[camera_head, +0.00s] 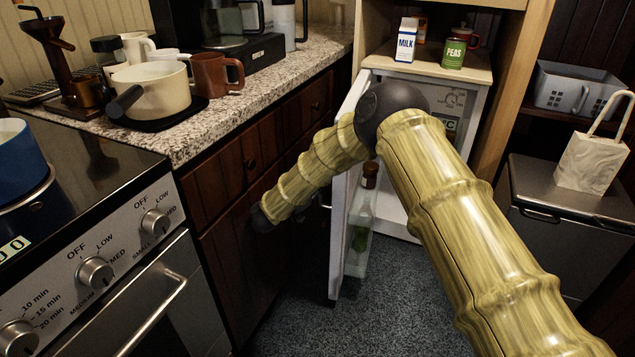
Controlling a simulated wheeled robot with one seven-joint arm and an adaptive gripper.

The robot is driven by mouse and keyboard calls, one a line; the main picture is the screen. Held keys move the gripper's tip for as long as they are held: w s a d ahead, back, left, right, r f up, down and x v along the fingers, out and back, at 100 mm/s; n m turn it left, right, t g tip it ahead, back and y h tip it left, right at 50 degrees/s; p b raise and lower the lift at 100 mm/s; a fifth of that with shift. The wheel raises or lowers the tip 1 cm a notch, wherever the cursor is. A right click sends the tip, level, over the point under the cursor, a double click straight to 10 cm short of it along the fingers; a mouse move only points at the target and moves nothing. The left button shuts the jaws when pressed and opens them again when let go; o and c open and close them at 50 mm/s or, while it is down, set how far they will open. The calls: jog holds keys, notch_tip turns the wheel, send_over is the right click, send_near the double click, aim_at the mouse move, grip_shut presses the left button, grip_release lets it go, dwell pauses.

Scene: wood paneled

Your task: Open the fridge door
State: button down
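The small white fridge (395,212) stands under a wooden shelf in the middle. Its door (338,240) is swung out to the left and stands well open. The inner side of the door holds a brown-capped jar (370,174) and a green bottle (361,232). My arm crosses in front of the fridge and bends at a dark elbow. My forearm reaches down and left, past the door's outer side, to a dark wrist joint. Dark parts show between the forearm and the door, but the fingers cannot be made out. I cannot tell whether my gripper touches the door.
A milk carton (406,40) and a peas can (453,54) stand on top of the fridge. Dark wooden cabinets (245,165) under the granite counter are close to my forearm. The stove (110,270) is at the left, a grey bin (565,215) at the right. The floor (375,310) before the fridge is clear.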

dwell(0.4)
jog(key=c, duration=1.5)
grip_release()
jog(key=shift+a, duration=0.1)
jog(key=shift+o, duration=0.2)
jog(key=shift+w, duration=0.1)
notch_tip(320, 180, up, 10)
